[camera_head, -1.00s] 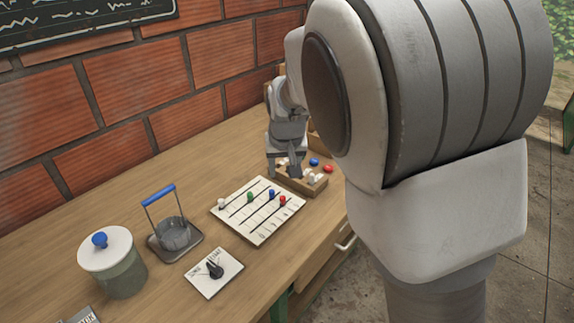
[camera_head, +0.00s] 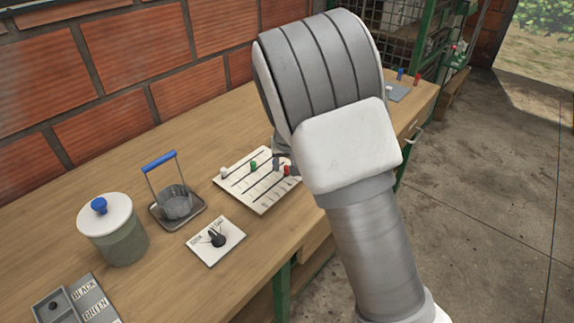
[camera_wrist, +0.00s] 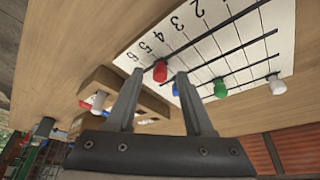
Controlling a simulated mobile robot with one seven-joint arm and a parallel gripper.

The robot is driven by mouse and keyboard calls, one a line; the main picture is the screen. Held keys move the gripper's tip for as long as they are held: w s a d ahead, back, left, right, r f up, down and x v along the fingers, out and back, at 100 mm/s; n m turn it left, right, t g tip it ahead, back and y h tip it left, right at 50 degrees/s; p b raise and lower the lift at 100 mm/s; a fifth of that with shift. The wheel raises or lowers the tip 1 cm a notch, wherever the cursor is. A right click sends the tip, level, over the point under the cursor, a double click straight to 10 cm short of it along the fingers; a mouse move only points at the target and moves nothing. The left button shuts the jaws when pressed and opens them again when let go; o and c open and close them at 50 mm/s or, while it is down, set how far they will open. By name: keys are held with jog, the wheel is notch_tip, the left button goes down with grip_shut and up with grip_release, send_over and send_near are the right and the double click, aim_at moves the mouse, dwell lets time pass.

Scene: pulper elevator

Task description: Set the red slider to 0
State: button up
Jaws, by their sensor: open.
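The white slider board (camera_head: 262,200) lies on the workbench. Its red slider (camera_head: 288,171) is at the board's right side, partly by my arm; in the wrist view the red slider (camera_wrist: 160,72) sits near the 5 and 6 end of its numbered track. My gripper (camera_wrist: 158,73) is open, with one fingertip on each side of the red slider; whether they touch it I cannot tell. The blue slider (camera_wrist: 176,90) is partly behind the right finger. The green slider (camera_wrist: 220,88) and white slider (camera_wrist: 277,85) stand on further tracks. My arm hides most of the gripper in the head view.
A wooden tray (camera_wrist: 105,83) with white and red pieces lies close beside the gripper. A dial plate (camera_head: 216,242), a small pot with a blue handle (camera_head: 176,202) and a lidded jar (camera_head: 115,235) stand left of the board. A labelled tray (camera_head: 75,303) is at front left.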

grip_shut()
dwell(1.4)
